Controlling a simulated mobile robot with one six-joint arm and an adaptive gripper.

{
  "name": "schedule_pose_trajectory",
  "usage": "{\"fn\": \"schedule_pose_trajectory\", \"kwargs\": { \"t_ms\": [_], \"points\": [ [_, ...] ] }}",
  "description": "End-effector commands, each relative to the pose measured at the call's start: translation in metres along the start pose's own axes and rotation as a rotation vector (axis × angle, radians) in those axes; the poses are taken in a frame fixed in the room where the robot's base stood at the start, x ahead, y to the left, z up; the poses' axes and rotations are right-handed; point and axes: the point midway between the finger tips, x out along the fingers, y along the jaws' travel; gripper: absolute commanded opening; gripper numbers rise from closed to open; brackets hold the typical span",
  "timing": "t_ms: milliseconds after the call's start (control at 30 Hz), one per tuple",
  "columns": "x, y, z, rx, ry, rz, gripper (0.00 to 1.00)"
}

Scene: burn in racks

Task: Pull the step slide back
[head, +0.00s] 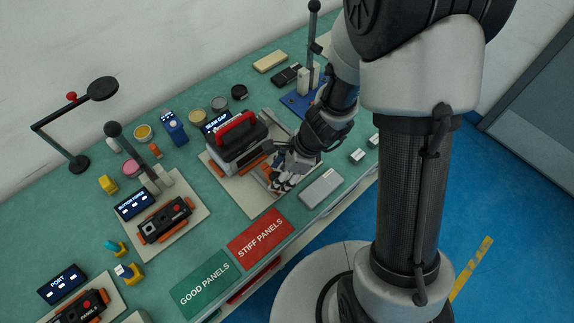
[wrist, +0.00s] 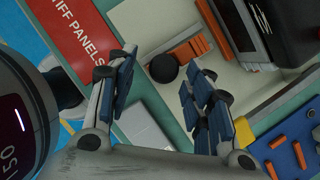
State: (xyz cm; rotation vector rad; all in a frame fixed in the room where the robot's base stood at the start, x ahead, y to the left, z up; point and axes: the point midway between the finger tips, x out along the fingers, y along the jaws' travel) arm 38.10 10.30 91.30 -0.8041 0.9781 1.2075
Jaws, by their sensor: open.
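What looks like the step slide is a row of orange stepped blocks (wrist: 186,50) on a pale plate, with a round black knob (wrist: 164,68) at its near end. It lies in front of the seam gap fixture, a dark block with a red handle (head: 236,129). In the head view the slide is partly hidden by my gripper (head: 280,182). In the wrist view my gripper (wrist: 159,62) is open, with one finger on each side of the knob. I cannot tell whether either finger touches it.
The beige base plate (head: 252,204) carries the fixture. A grey box (head: 321,188) lies close to the gripper at the right. Red and green panel mats (head: 260,238) lie at the front edge. A button force station (head: 165,220) stands left; a blue fixture (head: 298,103) is behind.

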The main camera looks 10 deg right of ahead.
Motion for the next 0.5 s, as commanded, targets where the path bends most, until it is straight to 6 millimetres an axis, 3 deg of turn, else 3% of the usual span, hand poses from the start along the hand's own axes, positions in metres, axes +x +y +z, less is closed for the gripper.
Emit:
{"fn": "schedule_pose_trajectory", "kwargs": {
  "t_ms": [500],
  "points": [
    [-0.097,-0.001,0.0,-0.001,0.001,-0.004,0.47]
  ]
}}
